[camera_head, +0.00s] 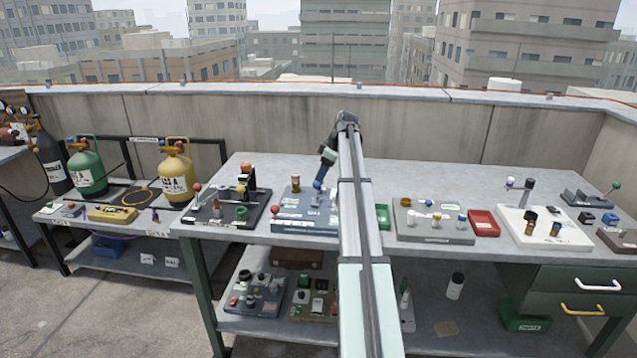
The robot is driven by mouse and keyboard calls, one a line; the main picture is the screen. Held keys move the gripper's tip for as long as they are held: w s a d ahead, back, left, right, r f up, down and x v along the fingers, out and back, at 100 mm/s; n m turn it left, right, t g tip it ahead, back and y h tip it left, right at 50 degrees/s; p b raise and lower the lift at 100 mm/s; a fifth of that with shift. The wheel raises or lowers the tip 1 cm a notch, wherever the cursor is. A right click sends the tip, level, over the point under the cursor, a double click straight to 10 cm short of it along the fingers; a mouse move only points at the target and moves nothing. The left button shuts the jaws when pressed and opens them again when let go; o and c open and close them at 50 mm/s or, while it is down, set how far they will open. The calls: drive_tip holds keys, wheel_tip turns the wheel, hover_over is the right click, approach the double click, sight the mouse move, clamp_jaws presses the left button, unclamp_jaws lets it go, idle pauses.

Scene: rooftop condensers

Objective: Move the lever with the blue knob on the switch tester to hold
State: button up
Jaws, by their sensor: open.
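A blue-grey panel (292,222), which appears to be the switch tester, lies on the bench left of my arm. A blue knob (317,185) shows over it, just below the end of my arm. My gripper (319,179) points down over the panel, very close to the blue knob. I cannot tell whether the fingers touch the knob or stand around it. The gripper is open. The lever's shaft and its position markings are too small to read. My arm hides the panel's right side.
A black panel (222,221) with a red-knobbed lever stands left. Right of my arm are a green tray (382,216), a grey panel (421,232) with several knobs, a red tray (484,223) and a white panel (540,237). The bench's back strip is clear.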

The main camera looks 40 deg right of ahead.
sight(316, 192)
drive_tip(key=shift+x, duration=2.7)
clamp_jaws()
